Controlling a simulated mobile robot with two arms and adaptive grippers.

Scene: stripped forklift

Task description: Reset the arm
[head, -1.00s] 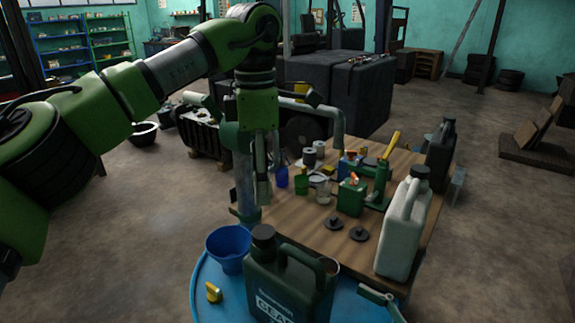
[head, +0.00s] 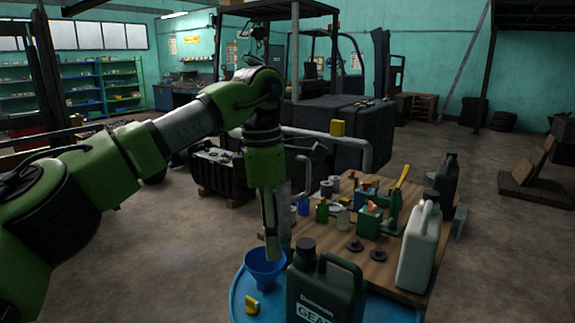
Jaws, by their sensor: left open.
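My left arm comes in from the left, and its green wrist points down. My left gripper (head: 272,246) hangs just above the blue funnel (head: 265,268), its fingertips close to the funnel's rim. The fingers are seen nearly edge-on; they are open and nothing shows between them. Whether they touch the funnel I cannot tell. The funnel stands on the blue drum top (head: 375,309), left of a dark green gear oil jug (head: 324,290). My right gripper is not in view.
A small yellow object (head: 252,304) lies on the drum. Behind it, a wooden table (head: 372,266) holds a white jug (head: 419,250), a dark jug (head: 446,181), black discs and several cans. The stripped forklift (head: 325,125) stands behind.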

